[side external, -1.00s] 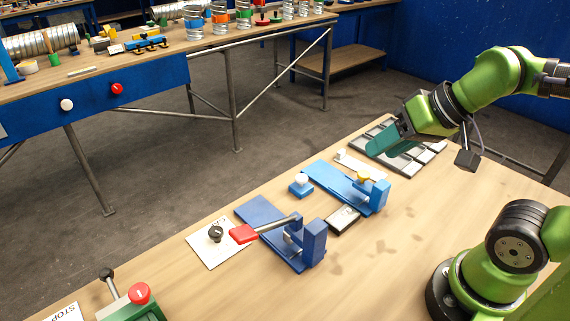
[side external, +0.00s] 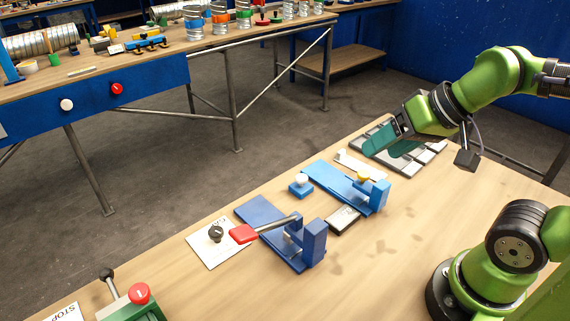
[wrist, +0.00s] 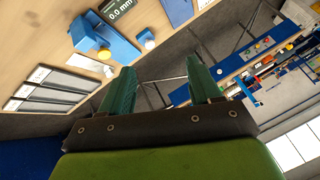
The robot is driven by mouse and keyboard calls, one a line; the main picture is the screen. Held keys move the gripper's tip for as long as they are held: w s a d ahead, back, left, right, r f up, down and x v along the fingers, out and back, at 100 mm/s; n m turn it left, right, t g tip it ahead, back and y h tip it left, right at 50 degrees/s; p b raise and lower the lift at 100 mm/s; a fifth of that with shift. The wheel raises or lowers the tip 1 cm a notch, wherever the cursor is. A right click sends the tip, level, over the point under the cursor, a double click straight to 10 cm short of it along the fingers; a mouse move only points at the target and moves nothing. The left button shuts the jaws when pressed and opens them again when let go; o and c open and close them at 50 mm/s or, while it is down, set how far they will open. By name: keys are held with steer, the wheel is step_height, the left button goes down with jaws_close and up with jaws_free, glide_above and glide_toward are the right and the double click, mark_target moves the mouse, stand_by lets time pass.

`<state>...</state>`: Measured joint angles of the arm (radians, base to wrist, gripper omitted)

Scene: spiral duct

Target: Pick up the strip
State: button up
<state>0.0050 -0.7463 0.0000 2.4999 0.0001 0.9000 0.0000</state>
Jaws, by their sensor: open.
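The likely strips are flat grey pieces in a compartmented tray (side external: 432,157) at the far right of the near bench. The tray also shows at the left of the wrist view (wrist: 50,90), with several long grey strips side by side. My gripper (side external: 378,145) hangs above the tray's left part in the side view and hides some of it. Its two teal fingers show apart and empty in the wrist view (wrist: 162,85). They are tilted and point past the bench edge rather than at the strips.
A blue fixture with a yellow knob (side external: 350,183) stands left of the tray. A blue fixture with a red-handled lever (side external: 272,232) stands nearer. A small display (side external: 343,219) lies between them. A green box with a red button (side external: 137,297) stands at front left.

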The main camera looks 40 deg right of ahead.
steer(key=w+d+f+g, duration=0.1)
steer(key=w+f, duration=0.1)
steer(key=n+g+h, duration=0.2)
steer(key=n+g, duration=0.3)
steer(key=g, duration=0.1)
glide_above(343, 151)
step_height(343, 151, down, 5)
steer(key=f, duration=1.2)
steer(key=shift+w+a, duration=0.15)
steer(key=shift+a, duration=0.15)
steer(key=f, duration=0.5)
steer(key=shift+d, duration=0.25)
